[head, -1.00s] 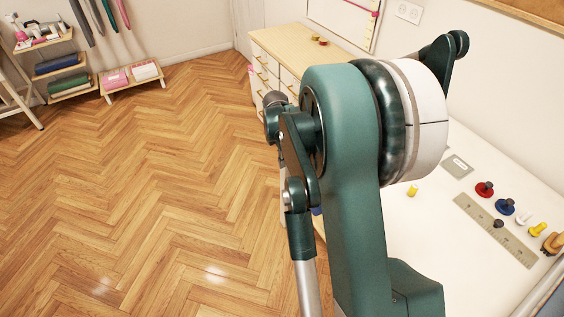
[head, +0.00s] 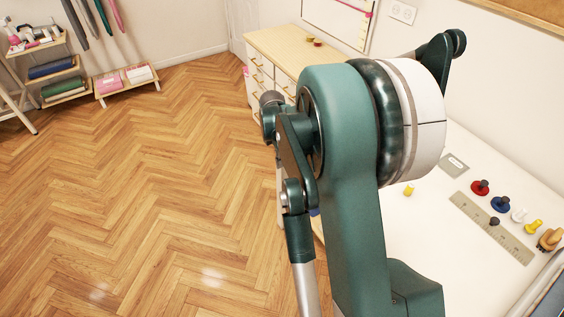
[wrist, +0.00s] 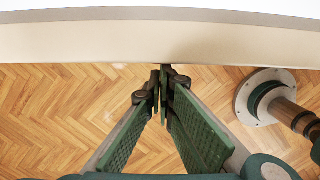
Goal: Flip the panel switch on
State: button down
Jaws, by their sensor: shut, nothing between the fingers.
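A white wall plate (head: 403,12) with two small marks is on the wall at the upper right of the head view. I cannot tell whether it is a switch or an outlet. A flat grey plate (head: 455,163) lies on the white table; its details are too small to tell. No panel switch can be made out with certainty. My gripper (wrist: 165,80) is shut and empty in the wrist view, with its green fingers together beside and below the pale table edge. In the head view my gripper is out of sight and my arm covers the middle.
The white table (head: 450,215) carries a ruler (head: 490,228), several spools and a yellow spool (head: 408,190). A wooden-topped drawer cabinet (head: 290,45) stands behind. Low shelves (head: 127,84) stand at the far left. The wooden floor (head: 140,190) on the left is clear.

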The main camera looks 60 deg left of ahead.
jog(key=shift+r, duration=0.4)
dwell(0.3)
jog(key=s+r, duration=0.6)
jog(key=r, duration=0.4)
jog(key=shift+p, duration=0.45)
jog(key=shift+w+d+f+p, duration=0.1)
jog(key=shift+w+f+p, duration=0.05)
jog(key=shift+f+p, duration=0.25)
jog(key=shift+f, duration=0.2)
